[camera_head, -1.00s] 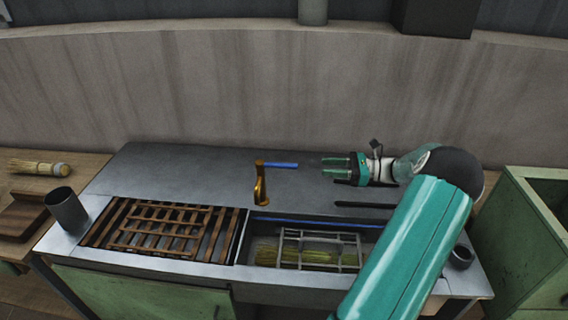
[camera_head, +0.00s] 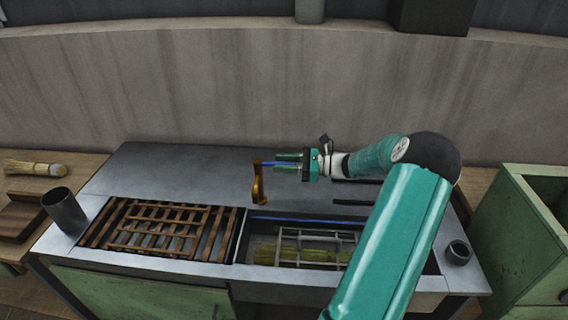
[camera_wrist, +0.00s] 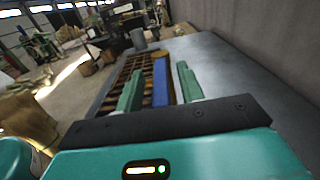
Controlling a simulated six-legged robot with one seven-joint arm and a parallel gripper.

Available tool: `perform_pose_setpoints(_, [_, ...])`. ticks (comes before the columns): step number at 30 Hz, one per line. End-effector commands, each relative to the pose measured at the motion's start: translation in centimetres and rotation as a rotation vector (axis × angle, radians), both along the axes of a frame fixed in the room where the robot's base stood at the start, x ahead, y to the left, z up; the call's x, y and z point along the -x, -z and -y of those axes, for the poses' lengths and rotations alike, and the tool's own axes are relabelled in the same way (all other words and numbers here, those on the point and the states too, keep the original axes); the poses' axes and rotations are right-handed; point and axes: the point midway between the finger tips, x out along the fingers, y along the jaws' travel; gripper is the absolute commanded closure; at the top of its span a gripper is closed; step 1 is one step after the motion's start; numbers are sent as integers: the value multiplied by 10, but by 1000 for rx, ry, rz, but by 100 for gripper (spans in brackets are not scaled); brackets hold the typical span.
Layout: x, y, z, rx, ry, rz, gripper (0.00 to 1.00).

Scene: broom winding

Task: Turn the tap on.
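The brass tap (camera_head: 257,186) stands at the back edge of the sink on the grey counter. Its blue lever (camera_head: 267,163) points right, towards my gripper (camera_head: 277,162). In the wrist view the blue lever (camera_wrist: 160,88) lies between the two green fingers of my gripper (camera_wrist: 157,78), with a gap visible on each side. The brass part (camera_wrist: 160,65) shows beyond the lever. The fingers are open and hold nothing. The lever's right end is partly hidden by the fingers in the head view.
The sink (camera_head: 265,221) holds a wire rack (camera_head: 305,245) over a straw-coloured bundle. A wooden slatted rack (camera_head: 160,229) covers the left basin. A dark cup (camera_head: 64,210) stands at the left, a small dark cup (camera_head: 458,252) at the right. A wall rises behind the counter.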

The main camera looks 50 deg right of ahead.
Motion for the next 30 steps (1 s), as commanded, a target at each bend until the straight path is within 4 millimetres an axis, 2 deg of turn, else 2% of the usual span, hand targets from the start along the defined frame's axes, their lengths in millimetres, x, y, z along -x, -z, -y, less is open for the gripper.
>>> perform_pose_setpoints(7, [-1,0,-1,0,0,0,62])
perform_pose_setpoints(13, [-1,0,-1,-1,0,-1,100])
perform_pose_setpoints(30, [-3,0,3,-1,17,1,100])
